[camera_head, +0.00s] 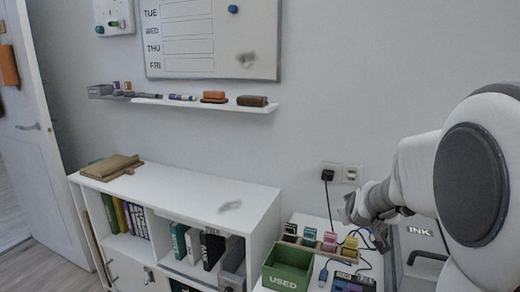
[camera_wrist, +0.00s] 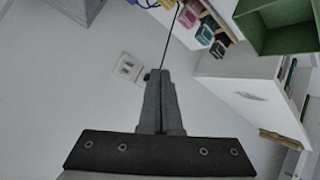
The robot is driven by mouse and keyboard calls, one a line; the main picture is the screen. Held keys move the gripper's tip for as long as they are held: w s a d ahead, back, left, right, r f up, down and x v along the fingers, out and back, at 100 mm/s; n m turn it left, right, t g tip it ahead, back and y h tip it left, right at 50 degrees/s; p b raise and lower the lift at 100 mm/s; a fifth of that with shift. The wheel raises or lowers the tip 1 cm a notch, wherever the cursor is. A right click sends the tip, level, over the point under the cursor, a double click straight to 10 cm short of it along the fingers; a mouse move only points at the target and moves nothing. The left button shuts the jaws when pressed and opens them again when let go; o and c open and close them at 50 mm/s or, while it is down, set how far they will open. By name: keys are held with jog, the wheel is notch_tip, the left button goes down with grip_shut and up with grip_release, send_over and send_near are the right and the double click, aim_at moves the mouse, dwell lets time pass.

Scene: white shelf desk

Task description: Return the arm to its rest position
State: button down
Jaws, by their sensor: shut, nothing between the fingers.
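My arm comes in from the right edge of the head view, and my gripper (camera_head: 350,212) points left, above the right end of the desk area. In the wrist view my gripper (camera_wrist: 160,74) is shut, its two grey fingers together with nothing between them. A black cable runs behind the fingertips in that view. My arm hides part of the wall and of the printer box at the right of the head view.
A green box marked USED (camera_head: 290,268) stands below my gripper, beside small coloured ink bottles (camera_head: 329,240) and cables. A white shelf (camera_head: 205,198) with books stands to the left. A wall outlet (camera_head: 343,172) with a black plug is behind. The wall ledge (camera_head: 205,104) holds markers and erasers.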

jog(key=s+a+r+m+g+y, duration=0.1)
jog(key=s+a+g, duration=0.15)
jog(key=s, duration=0.75)
jog(key=s+a+r+m+g+y, duration=0.1)
jog(key=s+a, duration=0.3)
jog(key=s, duration=0.6)
jog(key=s+a+r+m+g+y, duration=0.1)
jog(key=s+a+r, duration=0.15)
jog(key=s, duration=0.75)
notch_tip(320, 180, up, 15)
jog(key=p, duration=1.6)
jog(key=shift+s+h, duration=0.3)
jog(key=shift+s, duration=0.1)
